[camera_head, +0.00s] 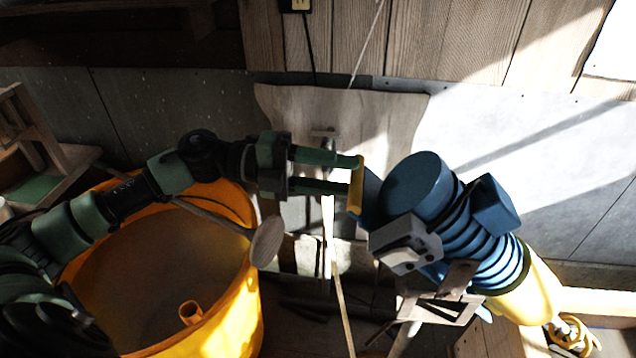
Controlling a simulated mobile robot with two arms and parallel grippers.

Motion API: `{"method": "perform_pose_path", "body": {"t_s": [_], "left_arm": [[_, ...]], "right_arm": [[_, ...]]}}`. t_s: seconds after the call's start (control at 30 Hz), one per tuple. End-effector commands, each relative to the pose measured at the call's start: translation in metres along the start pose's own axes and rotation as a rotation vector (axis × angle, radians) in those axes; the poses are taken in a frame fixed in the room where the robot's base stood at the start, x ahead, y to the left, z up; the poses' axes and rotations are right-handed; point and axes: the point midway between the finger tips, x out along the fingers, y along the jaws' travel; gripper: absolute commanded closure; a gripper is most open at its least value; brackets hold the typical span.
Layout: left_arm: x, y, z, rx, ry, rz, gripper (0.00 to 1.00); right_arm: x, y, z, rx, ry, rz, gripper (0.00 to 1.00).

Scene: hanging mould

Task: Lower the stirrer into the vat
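The orange vat (245,310) stands at the lower left, open at the top, with a small orange tube-like piece (190,313) inside. A large blue ribbed body (415,187), which looks like the stirrer, is right of centre. It lies slanted, with a yellow part and a yellow coiled end (572,335) toward the lower right, away from the vat. A yellow bar (356,186) is at its left side. My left gripper (345,174) reaches past the vat; its green fingers are parted, with tips at the bar. Contact is unclear. My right gripper is not in view.
A wooden stick with a round end (266,243) lies across the vat's rim. A grey-brown frame (438,304) is below the blue body. A wooden board (295,105) leans on the back wall. A wooden stand (35,140) is at the far left.

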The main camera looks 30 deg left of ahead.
Motion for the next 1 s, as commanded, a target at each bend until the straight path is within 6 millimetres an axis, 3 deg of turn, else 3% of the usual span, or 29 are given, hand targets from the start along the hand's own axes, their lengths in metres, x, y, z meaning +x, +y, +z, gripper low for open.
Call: {"method": "perform_pose_path", "body": {"t_s": [0.03,0.1,0.33,1.0], "left_arm": [[-0.011,0.010,0.001,-0.002,-0.004,0.008,0.59],[-0.023,0.010,0.001,-0.003,-0.003,0.008,0.59],[-0.045,0.007,0.001,-0.005,-0.001,0.006,0.59],[-0.041,0.007,0.005,-0.029,-0.037,-0.034,0.59]], "right_arm": [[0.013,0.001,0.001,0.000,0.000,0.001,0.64],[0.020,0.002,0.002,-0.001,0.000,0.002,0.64],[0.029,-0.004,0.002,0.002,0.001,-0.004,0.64],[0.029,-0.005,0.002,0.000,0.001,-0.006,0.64]]}}
